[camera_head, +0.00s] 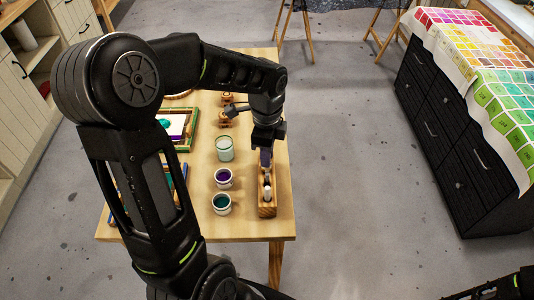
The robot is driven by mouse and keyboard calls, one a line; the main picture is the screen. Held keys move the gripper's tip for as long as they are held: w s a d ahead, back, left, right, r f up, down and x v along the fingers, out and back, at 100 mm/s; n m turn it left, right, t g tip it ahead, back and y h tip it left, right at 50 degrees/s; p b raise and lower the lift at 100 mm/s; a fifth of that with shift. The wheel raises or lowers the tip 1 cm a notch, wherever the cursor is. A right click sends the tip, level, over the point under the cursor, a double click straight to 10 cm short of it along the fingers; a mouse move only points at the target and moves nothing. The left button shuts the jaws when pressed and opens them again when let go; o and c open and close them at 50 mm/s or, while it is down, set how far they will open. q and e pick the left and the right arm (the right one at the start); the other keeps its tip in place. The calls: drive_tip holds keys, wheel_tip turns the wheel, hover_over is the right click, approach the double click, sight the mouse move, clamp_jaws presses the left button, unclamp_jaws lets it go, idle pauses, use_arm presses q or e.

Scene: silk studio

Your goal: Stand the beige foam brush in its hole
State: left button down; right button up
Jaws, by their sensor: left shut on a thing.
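My left gripper (265,156) points down over the far part of a wooden brush stand (267,211) at the right edge of the table. It is shut on a slim thing, likely the beige foam brush, which my fingers mostly hide. I cannot tell whether its lower end is inside a hole or above it. A small pale piece (267,194) shows in the near part of the stand. Only a dark part of my right arm shows in the bottom right corner; its gripper is out of view.
On the wooden table (252,229), left of the stand, are a glass jar (224,149), a purple paint cup (223,178) and a teal paint cup (221,204). A dark drawer cabinet (455,150) stands right.

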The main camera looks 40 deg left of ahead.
sight(267, 174)
use_arm(q)
drive_tip(key=shift+f+b, duration=1.55)
drive_tip(key=shift+f, duration=0.65)
drive_tip(key=shift+a+f, duration=0.1)
drive_tip(key=shift+f, duration=0.2)
drive_tip(key=shift+f+b, duration=0.45)
drive_tip(key=shift+f, duration=0.1)
drive_tip(key=shift+f+b, duration=0.9)
drive_tip(key=shift+f, duration=0.2)
drive_tip(key=shift+f, duration=0.25)
drive_tip(key=c, duration=1.3)
unclamp_jaws()
